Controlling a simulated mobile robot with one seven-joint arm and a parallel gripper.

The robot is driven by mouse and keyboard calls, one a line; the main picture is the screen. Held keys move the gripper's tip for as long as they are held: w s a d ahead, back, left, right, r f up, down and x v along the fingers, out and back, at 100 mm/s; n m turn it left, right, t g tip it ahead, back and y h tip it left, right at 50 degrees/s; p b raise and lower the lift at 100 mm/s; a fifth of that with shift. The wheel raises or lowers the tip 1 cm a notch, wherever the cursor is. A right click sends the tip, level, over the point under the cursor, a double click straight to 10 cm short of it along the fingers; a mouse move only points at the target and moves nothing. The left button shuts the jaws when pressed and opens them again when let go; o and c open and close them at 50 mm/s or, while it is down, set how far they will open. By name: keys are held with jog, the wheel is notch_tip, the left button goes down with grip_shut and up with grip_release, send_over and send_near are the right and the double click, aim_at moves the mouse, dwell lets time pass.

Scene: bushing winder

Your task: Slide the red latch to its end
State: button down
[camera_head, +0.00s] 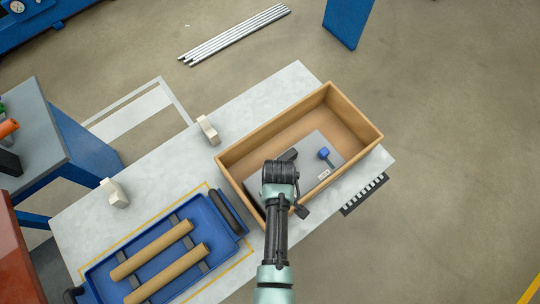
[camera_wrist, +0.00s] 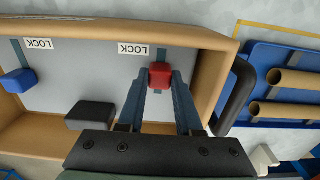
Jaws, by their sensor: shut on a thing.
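The red latch (camera_wrist: 160,75) shows in the wrist view between the fingertips of my gripper (camera_wrist: 159,82), which is shut on it. It sits on a grey panel (camera_wrist: 85,75) inside a brown box (camera_wrist: 212,40). A short stretch of its slot (camera_wrist: 162,55) shows beyond it, next to a "LOCK" label (camera_wrist: 133,49). In the head view my gripper (camera_head: 279,172) reaches over the box's near wall and hides the red latch.
A blue latch (camera_wrist: 18,81) with its own "LOCK" label (camera_wrist: 38,44) and a black block (camera_wrist: 90,116) are on the same panel. The box walls (camera_head: 358,143) stand around it. A blue tray (camera_head: 100,275) with two brown rolls stands on the table at lower left.

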jog(key=shift+s+d, duration=0.25)
jog(key=shift+s, duration=0.1)
jog(key=c, duration=0.6)
grip_release()
jog(key=shift+o, duration=0.2)
jog(key=shift+r, duration=0.15)
notch_tip(320, 180, up, 13)
jog(key=b, duration=0.1)
jog(key=shift+w, duration=0.15)
